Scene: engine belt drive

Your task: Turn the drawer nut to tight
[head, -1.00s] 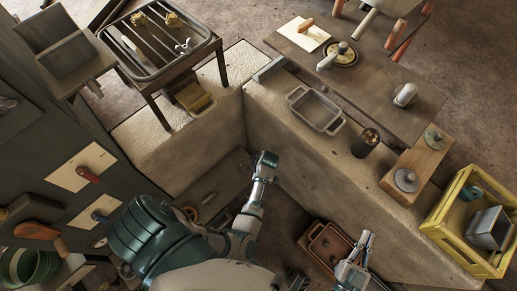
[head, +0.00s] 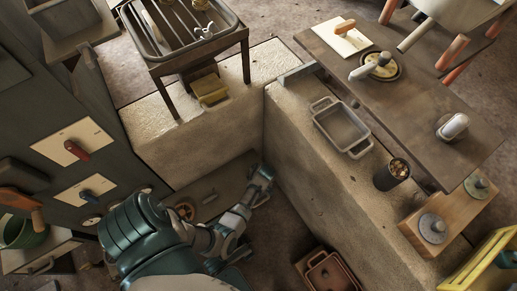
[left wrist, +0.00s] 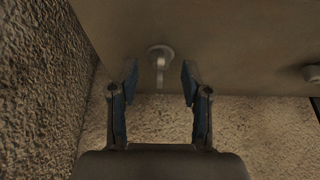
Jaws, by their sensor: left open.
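In the left wrist view a small pale metal nut (left wrist: 160,50) with a short bar pointing down sits on a flat brown panel (left wrist: 235,45), which I take to be the drawer front. My left gripper (left wrist: 160,78) is open, one finger on each side of the bar, with gaps visible on both sides. I cannot tell how far the fingertips are from the panel. In the head view my left gripper (head: 263,178) is low in the corner between the stone blocks, by the right end of a dark panel (head: 225,183); the nut is hidden there. My right gripper is out of view.
Rough stone walls close in on the left (left wrist: 35,80) in the wrist view. Another round knob (left wrist: 312,73) is at the right edge. In the head view a stone counter (head: 300,120) stands right of the gripper, and a reddish tray (head: 330,275) lies below.

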